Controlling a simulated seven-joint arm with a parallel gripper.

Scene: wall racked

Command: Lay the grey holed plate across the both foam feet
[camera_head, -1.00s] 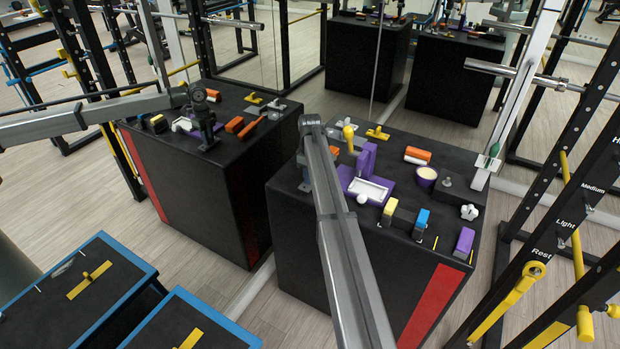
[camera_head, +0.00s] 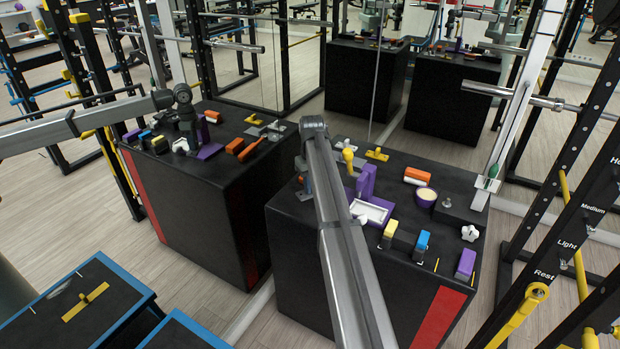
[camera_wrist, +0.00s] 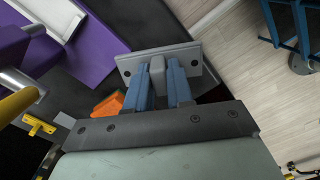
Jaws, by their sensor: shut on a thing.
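My gripper (camera_wrist: 157,68) is shut on a grey raised block in the middle of the grey holed plate (camera_wrist: 131,70), seen in the wrist view. A hole shows near each end of the plate. An orange block (camera_wrist: 108,105) lies below and beside it on the black surface. In the head view my arm hides most of the gripper at the left edge of the black box (camera_head: 300,235). A yellow block (camera_head: 390,229) and a blue block (camera_head: 422,240) stand near that box's front. I cannot tell which pieces are the foam feet.
A mirror repeats the scene at left and back.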

